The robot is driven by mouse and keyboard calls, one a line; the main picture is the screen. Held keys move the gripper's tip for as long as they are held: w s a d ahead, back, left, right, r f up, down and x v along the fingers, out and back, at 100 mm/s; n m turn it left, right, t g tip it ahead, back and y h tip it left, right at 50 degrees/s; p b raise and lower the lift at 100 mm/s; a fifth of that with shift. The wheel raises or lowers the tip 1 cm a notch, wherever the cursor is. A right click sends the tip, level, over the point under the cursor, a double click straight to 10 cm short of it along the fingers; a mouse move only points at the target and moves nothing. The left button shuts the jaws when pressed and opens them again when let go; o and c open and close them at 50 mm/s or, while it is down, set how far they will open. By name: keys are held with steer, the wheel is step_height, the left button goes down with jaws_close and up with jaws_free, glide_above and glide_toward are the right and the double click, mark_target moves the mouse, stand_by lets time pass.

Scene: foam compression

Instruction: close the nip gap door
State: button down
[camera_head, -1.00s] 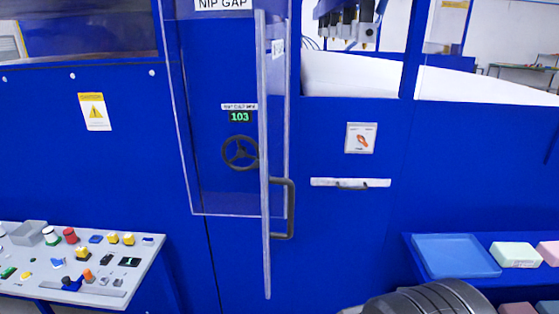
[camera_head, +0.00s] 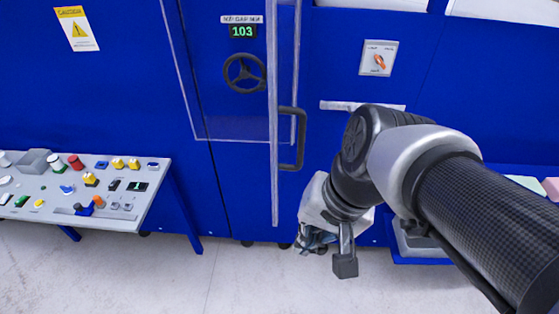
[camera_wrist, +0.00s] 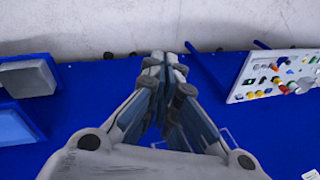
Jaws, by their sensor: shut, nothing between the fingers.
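The nip gap door (camera_head: 274,190) is a clear panel with a pale edge. It stands open, swung out from the blue machine and seen almost edge-on in the head view. Its dark handle (camera_head: 299,140) is on the free edge. Behind it are the handwheel (camera_head: 244,72) and the green 103 display (camera_head: 242,31). My gripper (camera_head: 313,242) is low, to the right of and below the door's lower end, apart from the handle. In the wrist view my gripper (camera_wrist: 165,60) has its fingertips together with nothing between them.
A control desk (camera_head: 120,215) with coloured buttons stands at the left; it also shows at the right of the wrist view (camera_wrist: 245,85). A rotary switch (camera_head: 378,60) is on the panel at the right. Trays (camera_wrist: 28,78) are at the left of the wrist view. Pale floor lies clear in front.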

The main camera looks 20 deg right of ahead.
steer(key=w+d+m+t+y+p, duration=0.1)
steer(key=w+d+m+y+p, duration=0.6)
steer(key=d+m, duration=0.75)
steer(key=m+b, duration=0.2)
steer(key=b, duration=0.1)
glide_toward(278, 207)
steer(key=s+f, duration=0.1)
steer(key=f, duration=0.1)
steer(key=a, duration=0.1)
steer(key=w+a, duration=0.1)
steer(key=a, duration=0.1)
steer(key=shift+w+a+h, duration=0.15)
steer(key=shift+a+h, duration=0.15)
steer(key=shift+h, duration=0.1)
steer(key=shift+r, duration=0.1)
steer(key=shift+w+m, duration=0.1)
steer(key=shift+m, duration=0.15)
